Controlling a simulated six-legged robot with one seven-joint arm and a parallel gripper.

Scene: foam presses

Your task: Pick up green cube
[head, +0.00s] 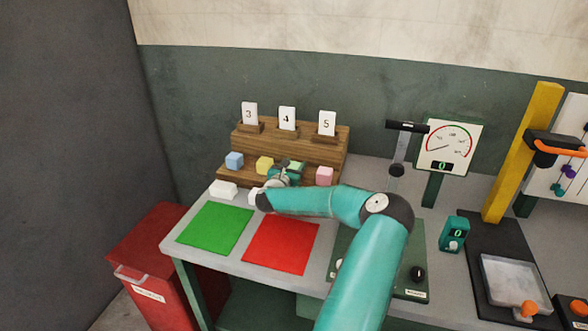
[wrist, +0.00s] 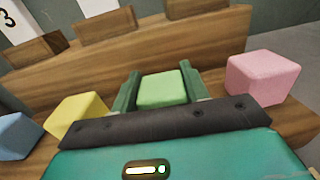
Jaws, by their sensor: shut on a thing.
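The green cube (wrist: 161,90) is between the two fingers of my gripper (wrist: 160,88) in the wrist view, and the fingers are shut on it. In the head view the green cube (head: 298,166) shows only in part behind my gripper (head: 288,172), at the lower step of the wooden stand. I cannot tell whether it still touches the step.
A yellow cube (head: 264,165) and a blue cube (head: 234,160) stand left of the green cube. A pink cube (head: 324,176) stands right. The wooden stand (head: 340,150) holds cards 3, 4 and 5. Green (head: 214,228) and red (head: 281,244) mats lie in front.

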